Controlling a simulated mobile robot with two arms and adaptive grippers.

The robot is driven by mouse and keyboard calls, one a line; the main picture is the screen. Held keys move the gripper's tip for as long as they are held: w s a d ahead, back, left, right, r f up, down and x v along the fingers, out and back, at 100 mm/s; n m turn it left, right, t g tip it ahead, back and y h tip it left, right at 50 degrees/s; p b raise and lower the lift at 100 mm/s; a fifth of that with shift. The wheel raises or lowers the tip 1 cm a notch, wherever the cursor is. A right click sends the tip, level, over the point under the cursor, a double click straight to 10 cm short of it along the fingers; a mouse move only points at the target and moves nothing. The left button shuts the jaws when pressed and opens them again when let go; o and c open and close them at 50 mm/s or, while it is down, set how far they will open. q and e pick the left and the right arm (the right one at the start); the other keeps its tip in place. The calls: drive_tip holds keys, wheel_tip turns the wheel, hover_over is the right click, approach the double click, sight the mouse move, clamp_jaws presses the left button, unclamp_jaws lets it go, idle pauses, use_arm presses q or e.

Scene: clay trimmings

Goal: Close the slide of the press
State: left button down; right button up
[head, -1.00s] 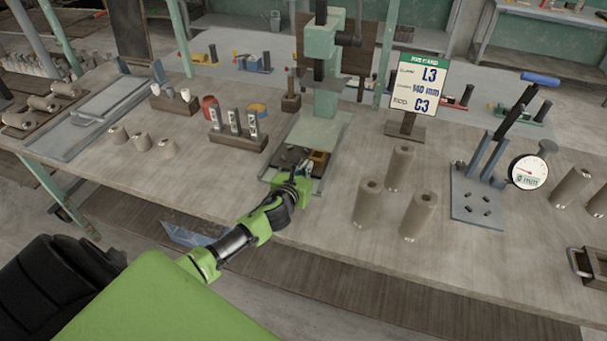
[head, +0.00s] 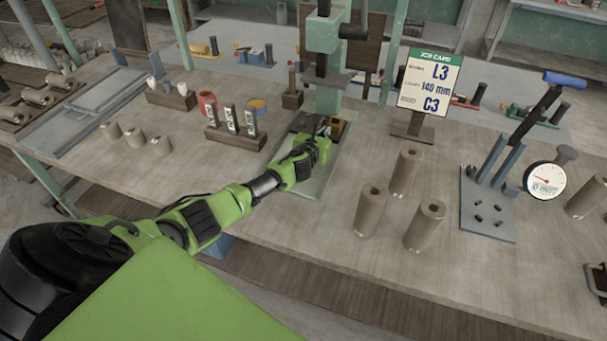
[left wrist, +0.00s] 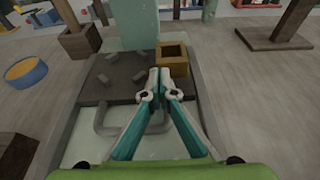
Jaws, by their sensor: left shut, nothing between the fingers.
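The press (head: 326,36) is pale green and stands at the back of the bench, with a pale bed (head: 318,185) reaching forward. Its slide (head: 304,122) is a dark plate near the column foot. In the left wrist view the slide (left wrist: 108,72) carries small grey blocks and a wooden open box (left wrist: 172,63), with a bent grey handle (left wrist: 102,124) at its front. My right gripper is not in view.
Several clay cylinders (head: 370,212) stand right of the press bed. A wooden block with three labelled tools (head: 236,138) and a yellow-blue bowl (left wrist: 25,72) lie left.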

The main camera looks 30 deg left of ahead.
use_arm(q)
drive_tip(key=shift+w+a+r, duration=0.1)
drive_tip(key=shift+w+r, duration=0.05)
drive_tip(key=shift+r, duration=0.35)
drive_tip(key=shift+s, duration=0.35)
drive_tip(key=v, duration=0.7)
drive_tip(key=f+v, duration=0.1)
drive_tip(key=v, duration=0.3)
drive_tip(key=shift+s+r, duration=0.1)
drive_tip(key=shift+s, duration=0.2)
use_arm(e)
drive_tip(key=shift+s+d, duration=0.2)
